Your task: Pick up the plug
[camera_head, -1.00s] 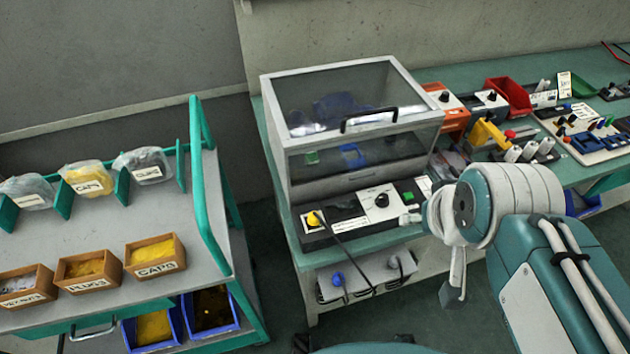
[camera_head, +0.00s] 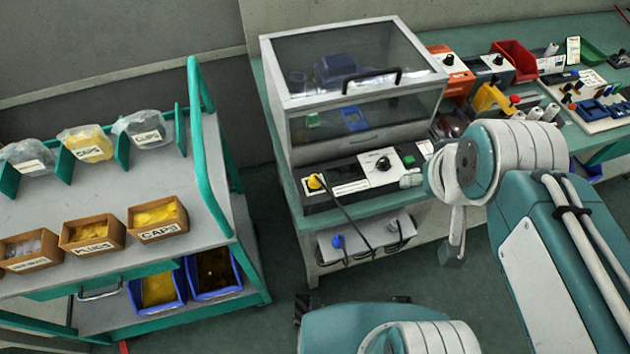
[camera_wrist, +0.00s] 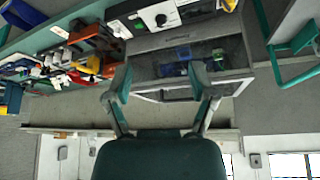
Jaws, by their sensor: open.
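A yellow plug-like part (camera_head: 315,182) with a black cable sits at the left end of the control panel (camera_head: 350,177) in front of the clear-lidded box. A blue plug-like part (camera_head: 338,242) is on the white unit below. A wooden box labelled PLUGS (camera_head: 92,236) holds yellow pieces on the cart. I cannot tell which of these is the plug meant. In the wrist view my gripper (camera_wrist: 160,80) is open and empty, its fingers apart with the clear-lidded box beyond them. It is away from the yellow part, which shows at the top edge (camera_wrist: 229,4).
The clear-lidded box (camera_head: 350,90) stands on the green-topped bench. A red bin (camera_head: 515,58) and several tools lie to its right. The cart (camera_head: 205,215) on the left carries bags and boxes. A floor gap lies between cart and bench.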

